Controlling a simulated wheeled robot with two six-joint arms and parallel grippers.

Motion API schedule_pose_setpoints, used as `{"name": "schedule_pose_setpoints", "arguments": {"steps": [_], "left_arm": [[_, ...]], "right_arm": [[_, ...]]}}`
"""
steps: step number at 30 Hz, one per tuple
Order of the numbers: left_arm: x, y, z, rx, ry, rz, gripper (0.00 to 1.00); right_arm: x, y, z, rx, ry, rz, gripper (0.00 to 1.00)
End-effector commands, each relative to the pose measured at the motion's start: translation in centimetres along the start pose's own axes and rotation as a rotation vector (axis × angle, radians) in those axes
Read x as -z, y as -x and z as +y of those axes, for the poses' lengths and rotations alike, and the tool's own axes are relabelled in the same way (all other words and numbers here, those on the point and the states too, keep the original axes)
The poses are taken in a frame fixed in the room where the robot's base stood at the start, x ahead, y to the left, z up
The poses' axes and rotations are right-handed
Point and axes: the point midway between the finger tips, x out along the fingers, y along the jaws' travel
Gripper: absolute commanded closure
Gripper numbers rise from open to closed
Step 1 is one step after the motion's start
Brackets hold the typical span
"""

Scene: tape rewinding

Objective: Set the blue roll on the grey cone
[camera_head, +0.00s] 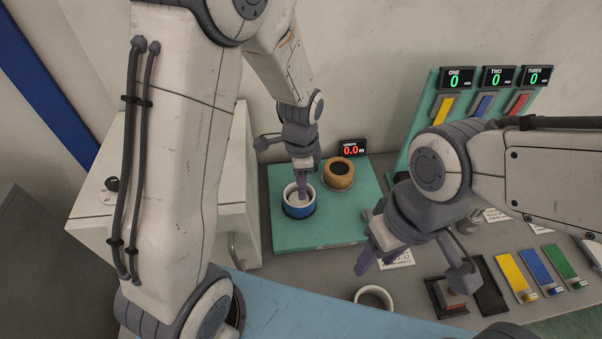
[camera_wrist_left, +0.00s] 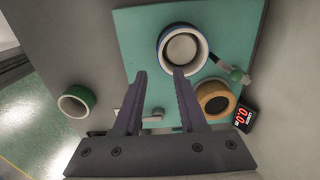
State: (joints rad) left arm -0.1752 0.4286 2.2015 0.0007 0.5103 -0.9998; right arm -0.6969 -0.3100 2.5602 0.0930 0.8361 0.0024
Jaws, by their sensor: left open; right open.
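The blue roll (camera_head: 299,211) lies flat on the teal board, its white inner ring facing up; it also shows in the left wrist view (camera_wrist_left: 163,53). Its middle looks light grey in the wrist view, and I cannot tell whether the grey cone is inside it. My left gripper (camera_head: 302,196) is over the roll, fingers pointing down. In the wrist view the open left gripper (camera_wrist_left: 160,72) has one fingertip overlapping the roll's near rim and the other left of it. Nothing is held. My right gripper (camera_head: 412,272) is open and empty at the right, above the counter.
A tan roll (camera_head: 339,174) sits on the teal board (camera_head: 336,232) beside a length display (camera_head: 352,148) reading 0.0. Coloured strips (camera_head: 533,271) and a stamp-like block (camera_head: 452,292) lie at the right.

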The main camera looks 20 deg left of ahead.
Motion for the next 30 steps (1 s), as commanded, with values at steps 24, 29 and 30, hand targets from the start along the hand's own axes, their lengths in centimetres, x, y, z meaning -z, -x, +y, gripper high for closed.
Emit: {"name": "schedule_pose_setpoints", "arguments": {"steps": [24, 29, 30], "left_arm": [[0.5, 11.3, 19.1, -0.041, 0.454, 0.069, 0.59], [-0.5, 11.4, 21.2, -0.056, 0.531, 0.070, 0.59], [-0.5, 11.4, 21.3, -0.058, 0.538, 0.070, 0.59]], "right_arm": [[0.0, -0.8, 0.1, 0.000, 0.001, 0.000, 0.50], [0.0, -0.8, 0.1, 0.000, 0.001, 0.000, 0.50], [0.0, -0.8, 0.1, 0.000, 0.001, 0.000, 0.50]]}}
